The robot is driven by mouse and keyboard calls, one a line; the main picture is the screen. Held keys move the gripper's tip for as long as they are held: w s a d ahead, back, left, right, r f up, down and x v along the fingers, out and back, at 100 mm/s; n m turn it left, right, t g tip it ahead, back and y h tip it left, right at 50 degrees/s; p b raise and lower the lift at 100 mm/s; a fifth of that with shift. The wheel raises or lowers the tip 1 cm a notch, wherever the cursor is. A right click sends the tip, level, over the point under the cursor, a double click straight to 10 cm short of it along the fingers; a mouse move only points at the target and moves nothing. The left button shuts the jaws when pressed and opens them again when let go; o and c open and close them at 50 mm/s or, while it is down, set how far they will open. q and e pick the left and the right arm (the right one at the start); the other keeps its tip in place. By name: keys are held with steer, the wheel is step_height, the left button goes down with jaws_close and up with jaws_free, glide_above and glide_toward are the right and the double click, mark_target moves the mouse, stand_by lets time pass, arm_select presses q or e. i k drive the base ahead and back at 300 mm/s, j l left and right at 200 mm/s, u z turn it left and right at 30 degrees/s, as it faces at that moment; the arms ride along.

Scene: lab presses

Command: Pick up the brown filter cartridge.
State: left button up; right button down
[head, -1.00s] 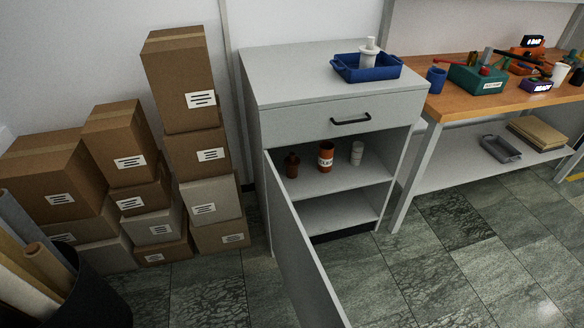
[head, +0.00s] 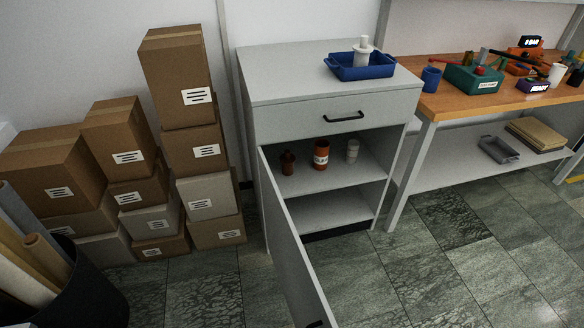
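The brown filter cartridge (head: 288,162) stands upright on the upper shelf inside the grey cabinet (head: 330,95), at the left of the row. An orange-brown jar with a white label (head: 321,155) stands to its right, and a white cartridge (head: 352,151) stands farther right. The cabinet door (head: 292,245) is swung open toward me and its edge rises close to the left of the brown cartridge. Neither of my grippers is in view.
A blue tray (head: 344,74) holding a white object (head: 364,50) sits on the cabinet top. Stacked cardboard boxes (head: 165,90) stand left; a dark bin with rolls (head: 95,295) is at the lower left. A wooden workbench (head: 450,101) stands right. Tiled floor before the cabinet's right side is clear.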

mark_target(287, 159)
steer(key=k+l, duration=0.1)
steer(key=l, duration=0.35)
steer(key=k+l+u, duration=0.1)
steer(key=l, duration=0.35)
steer(key=l+u, duration=0.1)
steer(key=l, duration=0.8)
steer(key=i+l+u, duration=0.1)
steer(key=i+l, duration=0.2)
steer(key=l, duration=0.15)
steer(key=i+l+u, duration=0.1)
steer(key=i+l, duration=0.2)
steer(key=l, duration=0.15)
steer(key=i+l, duration=0.15)
steer(key=i, duration=0.3)
steer(key=i+l+u, duration=0.1)
steer(key=i, duration=0.35)
steer(key=i+l+u, duration=0.1)
steer(key=i, duration=0.3)
steer(key=i+l, duration=0.3)
steer(key=i, duration=0.15)
